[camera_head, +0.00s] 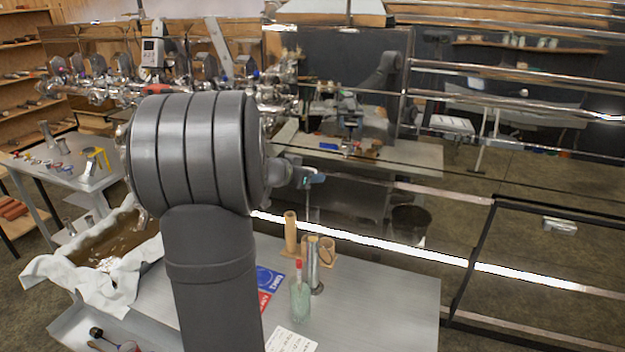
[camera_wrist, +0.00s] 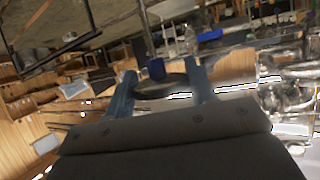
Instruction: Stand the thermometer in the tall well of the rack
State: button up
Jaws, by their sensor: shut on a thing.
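My gripper (camera_head: 313,178) is raised above and behind the bench, with its teal fingers shut on the thermometer. The thermometer's thin stem (camera_head: 307,204) hangs down below the fingers, roughly upright. In the wrist view, a dark rounded piece with a blue block (camera_wrist: 157,68), apparently the thermometer's head, sits between the fingertips (camera_wrist: 163,87). The rack stands on the bench below, with a tall wooden tube (camera_head: 290,232) and a shorter wooden well (camera_head: 327,249) to its right. The stem is in the air, apart from the rack. The rack's base is partly hidden.
A metal cylinder (camera_head: 313,268) stands in front of the rack. A glass bottle with a red top (camera_head: 299,298) is nearer. Blue and red cards (camera_head: 267,280) and a white sheet (camera_head: 289,341) lie on the bench. The bench's right side (camera_head: 385,300) is clear.

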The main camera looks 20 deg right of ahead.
aim_at(290, 212)
jog(key=w+f+n+t+y, duration=0.2)
jog(key=w+f+n+t, duration=0.15)
jog(key=w, duration=1.15)
notch_tip(290, 212, down, 19)
jog(key=shift+s+a+y, duration=0.15)
jog(key=shift+a+y, duration=0.05)
jog(key=shift+y, duration=0.1)
dwell(1.1)
jog(key=o, duration=1)
jog(key=shift+c, duration=0.2)
jog(key=o, duration=0.5)
jog(key=shift+c, duration=0.2)
